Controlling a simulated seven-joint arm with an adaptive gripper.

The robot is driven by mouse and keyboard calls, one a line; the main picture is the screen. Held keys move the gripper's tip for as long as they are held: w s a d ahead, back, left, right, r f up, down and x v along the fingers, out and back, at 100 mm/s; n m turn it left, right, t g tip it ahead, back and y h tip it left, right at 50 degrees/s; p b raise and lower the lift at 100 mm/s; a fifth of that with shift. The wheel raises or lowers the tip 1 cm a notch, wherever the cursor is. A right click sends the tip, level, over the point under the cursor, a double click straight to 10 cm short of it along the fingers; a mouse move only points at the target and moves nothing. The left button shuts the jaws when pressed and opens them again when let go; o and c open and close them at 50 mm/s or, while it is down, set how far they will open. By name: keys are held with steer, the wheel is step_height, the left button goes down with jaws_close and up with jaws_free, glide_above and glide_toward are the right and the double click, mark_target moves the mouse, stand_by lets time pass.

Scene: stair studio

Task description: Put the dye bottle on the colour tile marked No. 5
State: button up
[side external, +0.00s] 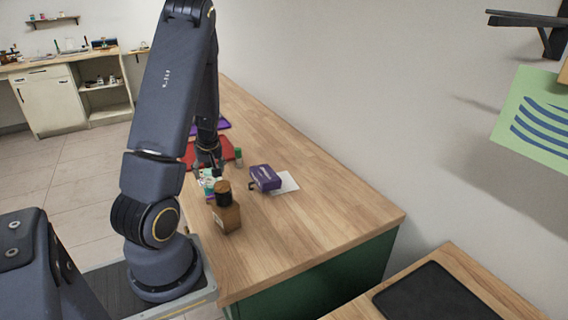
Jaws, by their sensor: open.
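A brown bottle with a dark cap (229,218) stands upright near the left edge of the wooden bench. A small green-topped container (238,157) stands farther back; I cannot tell from the view which of the two is the dye bottle. Flat coloured tiles lie on the bench: a red one (228,151) partly behind my arm, and a purple one (223,125) farther back. No number is readable on either, so No. 5 cannot be picked out. My gripper (212,172) points down behind the brown bottle, open, near the red tile, with its fingertips small and partly hidden.
A purple box (265,178) sits beside a white sheet (286,183), right of the brown bottle. A small green-and-white item (207,183) lies near my gripper. The bench's front right (330,220) is clear. A black tray (435,294) lies on a separate surface.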

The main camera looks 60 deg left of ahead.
steer(key=shift+d+r, duration=0.1)
steer(key=shift+r, duration=0.35)
steer(key=v, duration=1.1)
steer(key=w+d+r+m+t+h, duration=0.1)
steer(key=w+d+r+m+t, duration=0.15)
steer(key=d, duration=0.35)
steer(key=w+d+r+m+t+h, duration=0.1)
steer(key=w+d+r+m, duration=0.1)
steer(key=w+d+m, duration=0.35)
steer(key=s+d+r+m, duration=0.1)
steer(key=d+r+m, duration=0.1)
steer(key=d, duration=0.5)
steer(key=s+d+r+m+t+h, duration=0.1)
steer(key=s+d+r+m, duration=0.1)
steer(key=d+m, duration=0.2)
steer(key=s+d+r+m+t+h, duration=0.1)
steer(key=d+m, duration=0.3)
steer(key=d, duration=0.5)
steer(key=shift+s+d+r, duration=0.4)
steer(key=shift+s+r, duration=0.25)
steer(key=shift+s, duration=0.1)
